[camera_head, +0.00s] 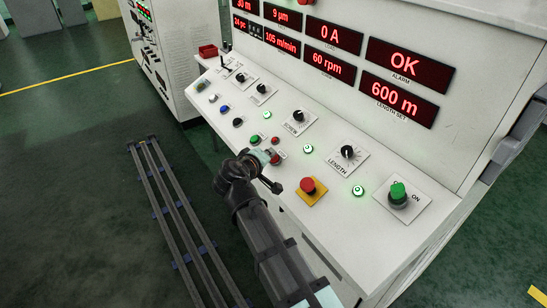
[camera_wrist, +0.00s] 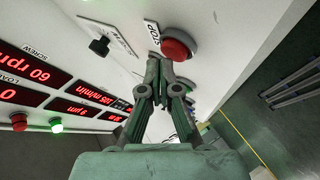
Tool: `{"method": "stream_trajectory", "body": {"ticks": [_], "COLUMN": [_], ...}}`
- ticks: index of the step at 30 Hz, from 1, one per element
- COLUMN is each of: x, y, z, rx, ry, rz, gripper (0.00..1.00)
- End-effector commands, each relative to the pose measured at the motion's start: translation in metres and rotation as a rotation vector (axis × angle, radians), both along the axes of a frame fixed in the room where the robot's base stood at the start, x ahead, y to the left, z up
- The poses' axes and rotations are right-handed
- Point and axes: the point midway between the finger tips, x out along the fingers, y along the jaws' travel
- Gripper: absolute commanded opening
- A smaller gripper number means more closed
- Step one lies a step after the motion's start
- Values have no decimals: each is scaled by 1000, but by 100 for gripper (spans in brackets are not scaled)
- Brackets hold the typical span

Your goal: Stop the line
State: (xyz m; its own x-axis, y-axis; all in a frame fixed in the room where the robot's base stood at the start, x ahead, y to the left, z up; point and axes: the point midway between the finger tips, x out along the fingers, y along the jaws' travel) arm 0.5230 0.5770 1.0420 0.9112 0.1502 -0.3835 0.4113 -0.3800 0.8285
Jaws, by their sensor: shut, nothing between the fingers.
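A red round button (camera_wrist: 175,48) shows in the wrist view, next to a label reading STOP (camera_wrist: 152,31). In the wrist view, the shut, empty fingertips of my gripper (camera_wrist: 160,64) overlap the near edge of the button. I cannot tell whether they touch it. The displays read 105 m/min (camera_head: 282,43) and 60 rpm (camera_head: 327,64).
A red mushroom button (camera_head: 307,185) on a yellow plate sits to the right. A LENGTH knob (camera_head: 347,152), a SCREW knob (camera_head: 298,116) and small buttons share the panel. A dark floor rail (camera_head: 180,215) lies left.

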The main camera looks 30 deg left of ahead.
Motion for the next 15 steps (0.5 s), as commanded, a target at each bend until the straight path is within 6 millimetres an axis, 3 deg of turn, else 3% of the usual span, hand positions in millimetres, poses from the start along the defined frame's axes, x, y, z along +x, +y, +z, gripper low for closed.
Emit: {"method": "stream_trajectory", "body": {"ticks": [15], "x": [-4], "y": [2], "z": [7], "rx": [0], "ry": [0], "rz": [1], "gripper": [0]}}
